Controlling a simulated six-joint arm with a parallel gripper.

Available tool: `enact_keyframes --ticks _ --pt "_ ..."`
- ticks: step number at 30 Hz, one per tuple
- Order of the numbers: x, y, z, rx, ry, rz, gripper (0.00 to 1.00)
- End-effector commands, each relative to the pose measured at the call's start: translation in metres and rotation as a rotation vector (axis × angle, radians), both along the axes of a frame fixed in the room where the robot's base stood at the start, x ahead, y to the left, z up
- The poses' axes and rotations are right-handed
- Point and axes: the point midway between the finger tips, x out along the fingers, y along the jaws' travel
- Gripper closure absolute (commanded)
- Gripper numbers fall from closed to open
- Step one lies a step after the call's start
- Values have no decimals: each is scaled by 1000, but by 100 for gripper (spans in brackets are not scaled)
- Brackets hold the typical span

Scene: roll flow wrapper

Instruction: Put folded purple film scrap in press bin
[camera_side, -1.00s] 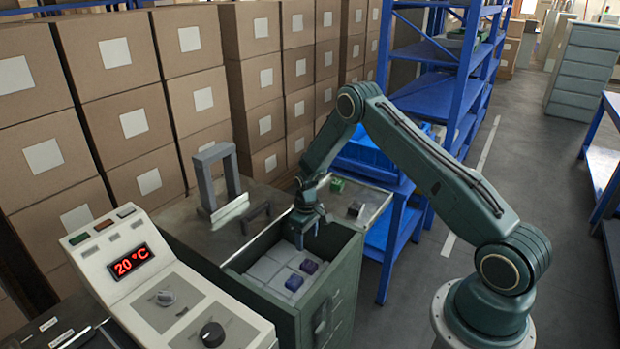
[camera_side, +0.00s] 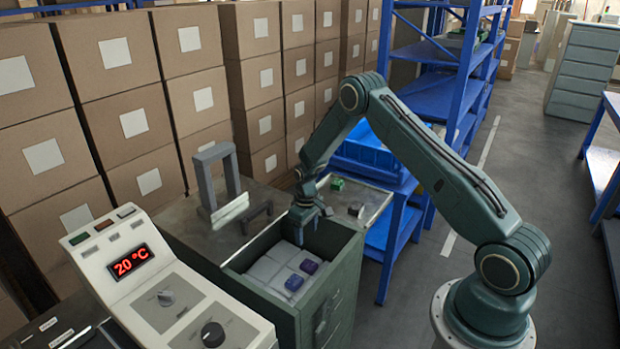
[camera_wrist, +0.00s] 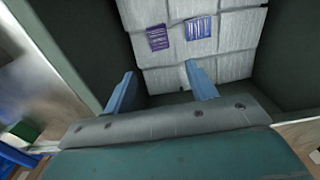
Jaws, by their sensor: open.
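Two small purple pieces lie on pale blocks inside an open green drawer (camera_side: 338,262). The darker purple one (camera_side: 309,267) also shows in the wrist view (camera_wrist: 157,37). The bluer purple one (camera_side: 294,283) shows to its right in the wrist view (camera_wrist: 198,28). I cannot tell which is the folded film scrap. My gripper (camera_side: 310,228) hangs over the far end of the drawer, apart from both pieces. Its two blue fingers (camera_wrist: 161,78) are spread with nothing between them. I cannot make out which container is the press bin.
A white control panel (camera_side: 165,290) stands left of the drawer. A grey metal frame (camera_side: 216,165) and a green block (camera_side: 336,184) are on the worktop behind. A blue tub (camera_side: 370,155) sits on the blue shelving. Stacked cartons (camera_side: 110,110) line the back left.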

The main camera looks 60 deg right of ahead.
Motion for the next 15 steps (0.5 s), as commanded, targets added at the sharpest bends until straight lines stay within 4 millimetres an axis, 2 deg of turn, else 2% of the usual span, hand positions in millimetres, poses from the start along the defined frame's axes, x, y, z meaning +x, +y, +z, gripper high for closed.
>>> enact_keyframes --ticks 5,15 --pt "4 7 33 -7 -23 1 43" --pt "-3 35 138 -26 -94 2 43"
